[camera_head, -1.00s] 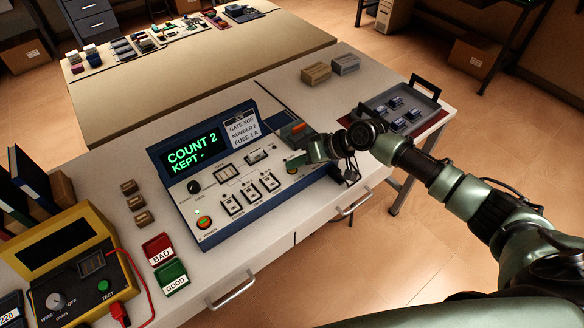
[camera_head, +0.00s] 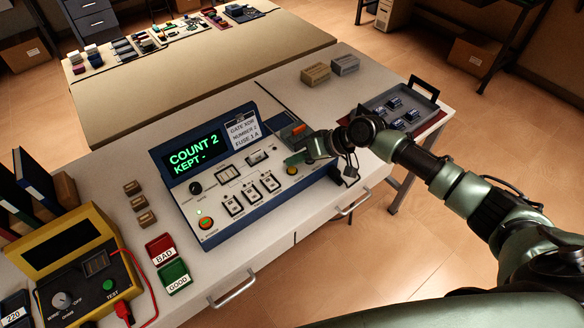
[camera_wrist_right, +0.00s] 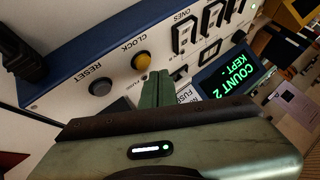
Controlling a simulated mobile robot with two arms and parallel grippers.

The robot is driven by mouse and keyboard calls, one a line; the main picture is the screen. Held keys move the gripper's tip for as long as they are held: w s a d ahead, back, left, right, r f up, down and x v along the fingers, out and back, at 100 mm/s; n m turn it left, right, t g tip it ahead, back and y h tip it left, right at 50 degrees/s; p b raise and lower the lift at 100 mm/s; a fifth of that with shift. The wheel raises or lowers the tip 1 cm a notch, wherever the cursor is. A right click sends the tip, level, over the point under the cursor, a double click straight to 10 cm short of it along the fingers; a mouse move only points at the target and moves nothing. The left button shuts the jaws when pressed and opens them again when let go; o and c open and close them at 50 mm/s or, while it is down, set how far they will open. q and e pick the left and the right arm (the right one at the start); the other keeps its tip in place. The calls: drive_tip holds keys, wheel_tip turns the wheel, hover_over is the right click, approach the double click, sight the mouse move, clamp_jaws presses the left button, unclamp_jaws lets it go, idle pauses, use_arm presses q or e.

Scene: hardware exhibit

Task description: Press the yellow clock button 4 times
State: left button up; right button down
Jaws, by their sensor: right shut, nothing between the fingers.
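The yellow clock button (camera_head: 291,171) is at the right end of the blue-edged control panel (camera_head: 240,208). In the right wrist view the yellow button (camera_wrist_right: 141,61) sits by the label CLOCK, with a grey RESET button (camera_wrist_right: 100,88) beside it. The panel's display (camera_head: 194,154) reads "COUNT 2" and "KEPT -". My right gripper (camera_head: 293,159) is shut and empty, its fingertips close above the clock button. In the right wrist view the shut fingertips (camera_wrist_right: 158,88) show beside the button, with a small gap. My left gripper is not in view.
A tray with small parts (camera_head: 400,112) lies right of the panel, and two boxes (camera_head: 330,70) stand behind. A yellow tester (camera_head: 75,255) and red and green bins (camera_head: 172,277) are at the left. A row of switches (camera_head: 251,194) lies left of the button.

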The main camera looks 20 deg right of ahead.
drive_tip(key=shift+r+p, duration=1.9)
drive_tip(key=shift+r, duration=0.5)
idle(0.6)
wheel_tip(320, 180, up, 4)
drive_tip(key=shift+f+b, duration=0.15)
drive_tip(key=shift+b, duration=0.65)
drive_tip(key=shift+f, duration=0.1)
drive_tip(key=b, duration=0.7)
hover_over(295, 170)
wheel_tip(295, 170, down, 7)
drive_tip(key=shift+s+r, duration=0.1)
drive_tip(key=shift+f, duration=0.9)
